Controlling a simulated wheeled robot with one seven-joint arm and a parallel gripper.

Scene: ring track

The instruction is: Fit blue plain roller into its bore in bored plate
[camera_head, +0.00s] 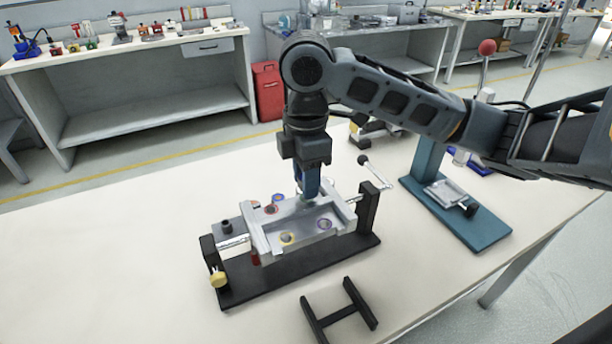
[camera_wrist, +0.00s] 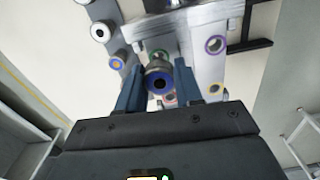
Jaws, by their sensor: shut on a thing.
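The blue plain roller (camera_wrist: 159,82) is between the two fingers of my gripper (camera_wrist: 158,90) in the wrist view, its blue-ringed end with a dark centre facing the camera. In the head view my gripper (camera_head: 307,196) points down just above the far part of the bored plate (camera_head: 268,240), and the roller cannot be made out there. The bored plate also shows in the wrist view (camera_wrist: 203,68). Its colour-ringed bores include a purple one (camera_head: 324,224) and a yellow one (camera_head: 287,238). Whether the roller touches the plate cannot be told.
The plate sits in a dark vise (camera_head: 290,272) with a handle (camera_head: 375,170) at the right. A black H-shaped stand (camera_head: 338,312) lies in front. A teal press (camera_head: 455,215) stands at the right. The table's left side is clear.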

